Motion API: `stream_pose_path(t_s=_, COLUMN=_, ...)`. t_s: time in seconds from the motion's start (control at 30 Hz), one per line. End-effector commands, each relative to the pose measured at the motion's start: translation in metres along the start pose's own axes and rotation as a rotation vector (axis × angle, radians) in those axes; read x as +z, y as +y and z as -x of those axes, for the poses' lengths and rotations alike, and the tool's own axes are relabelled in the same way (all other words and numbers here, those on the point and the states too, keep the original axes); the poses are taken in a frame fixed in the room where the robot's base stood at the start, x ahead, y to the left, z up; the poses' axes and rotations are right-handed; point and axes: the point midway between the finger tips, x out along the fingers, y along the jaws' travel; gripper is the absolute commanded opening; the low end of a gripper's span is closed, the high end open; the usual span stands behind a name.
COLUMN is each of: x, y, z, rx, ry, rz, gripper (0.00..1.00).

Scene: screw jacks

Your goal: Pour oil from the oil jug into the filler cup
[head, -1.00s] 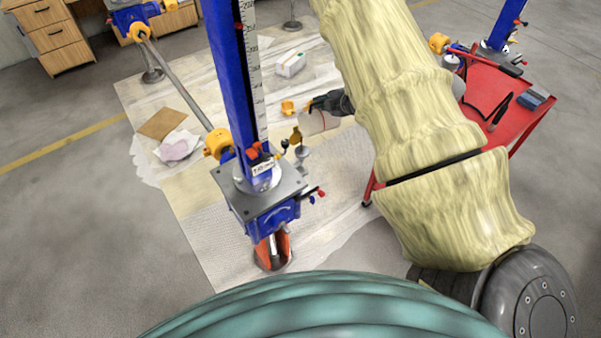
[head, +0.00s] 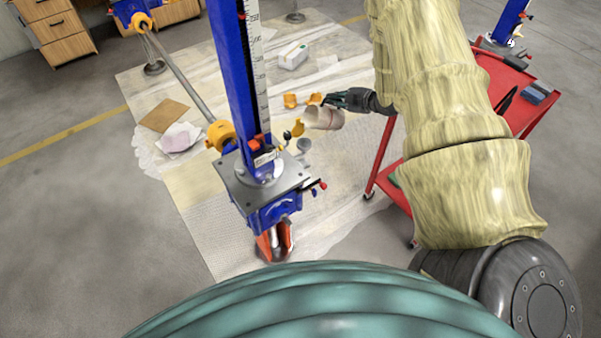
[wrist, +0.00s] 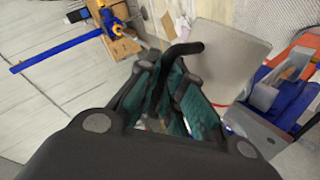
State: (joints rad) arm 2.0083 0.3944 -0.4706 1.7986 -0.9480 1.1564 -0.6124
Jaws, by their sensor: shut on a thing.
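My gripper (head: 338,99) is shut on the dark handle (wrist: 186,52) of the oil jug (head: 326,119). In the head view the pale jug hangs at the fingertips, looking tilted, just right of the blue screw jack (head: 272,195). In the wrist view the jug's grey-white body (wrist: 226,62) lies beyond the teal finger pads. A small grey cup (head: 304,145), likely the filler cup, sits at the jack's right side, left of and below the jug in the picture. A gap shows between jug and cup. No oil stream is visible.
The jack's tall blue column (head: 238,75) stands left of the jug. Orange-yellow parts (head: 298,128) are close to the jug. A red cart (head: 520,100) stands at right. A white box (head: 293,55) and a brown board (head: 163,115) lie on the floor sheet.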

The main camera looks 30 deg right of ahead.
Motion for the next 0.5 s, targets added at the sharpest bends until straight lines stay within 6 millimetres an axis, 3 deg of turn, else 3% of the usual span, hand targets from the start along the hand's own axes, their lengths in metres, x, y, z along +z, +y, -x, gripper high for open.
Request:
stream_pose_path(t_s=0.2, x=0.023, y=-0.010, z=-0.007, rx=0.003, ry=0.079, rz=-0.118, gripper=0.00)
stream_pose_path(t_s=0.5, x=0.037, y=-0.019, z=-0.013, rx=0.002, ry=0.137, rz=-0.207, gripper=0.00)
